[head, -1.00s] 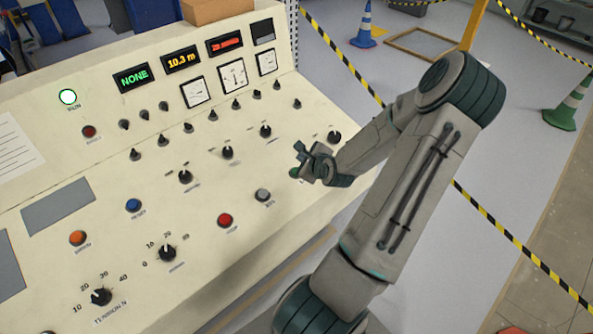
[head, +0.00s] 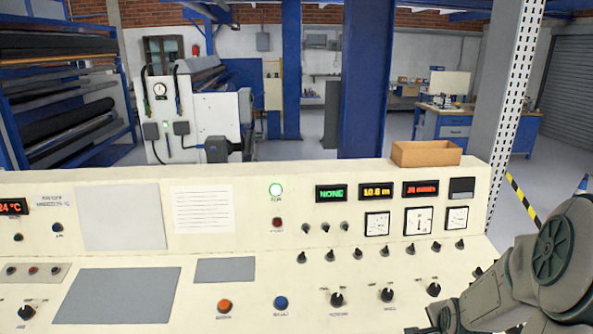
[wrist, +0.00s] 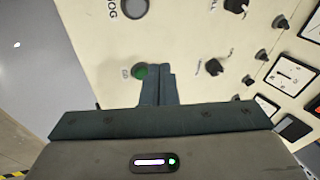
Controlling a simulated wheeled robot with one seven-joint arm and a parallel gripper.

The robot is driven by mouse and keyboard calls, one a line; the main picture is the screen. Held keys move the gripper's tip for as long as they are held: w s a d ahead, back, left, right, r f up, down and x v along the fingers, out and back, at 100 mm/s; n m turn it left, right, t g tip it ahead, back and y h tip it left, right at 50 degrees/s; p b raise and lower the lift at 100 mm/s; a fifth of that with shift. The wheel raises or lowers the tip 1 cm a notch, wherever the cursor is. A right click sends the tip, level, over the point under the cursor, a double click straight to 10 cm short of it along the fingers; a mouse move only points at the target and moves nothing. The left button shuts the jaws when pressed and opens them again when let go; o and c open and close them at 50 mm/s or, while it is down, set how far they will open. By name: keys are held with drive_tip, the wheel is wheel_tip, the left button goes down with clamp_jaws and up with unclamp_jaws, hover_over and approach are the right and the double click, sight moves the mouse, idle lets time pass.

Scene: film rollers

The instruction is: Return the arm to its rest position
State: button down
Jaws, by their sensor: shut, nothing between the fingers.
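My gripper (wrist: 158,78) shows in the wrist view with its two dark fingers pressed together and nothing between them. It is over the cream control panel (wrist: 95,30), and a green button (wrist: 139,71) lies just left of the fingertips. I cannot tell whether the fingers touch the panel. In the head view my arm reaches in at the lower right, in front of the right part of the control console (head: 130,230). The fingertips are not clear there, at the bottom edge.
The console has several knobs, an orange button (head: 224,305) and a blue button (head: 281,302). A cardboard box (head: 426,153) sits on the console top. A perforated post (head: 513,100) stands behind its right end. Striped tape (head: 522,198) runs beyond.

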drive_tip(key=s+a+r+n+g+y+b, duration=0.1)
drive_tip(key=s+a+r+n+g, duration=0.1)
drive_tip(key=s+a+r+n, duration=1.2)
drive_tip(key=s+a+n, duration=0.2)
drive_tip(key=a, duration=0.2)
drive_tip(key=shift+s+a+r+y+b, duration=0.25)
drive_tip(key=shift+a+r+y+b, duration=0.05)
drive_tip(key=shift+r+y, duration=0.1)
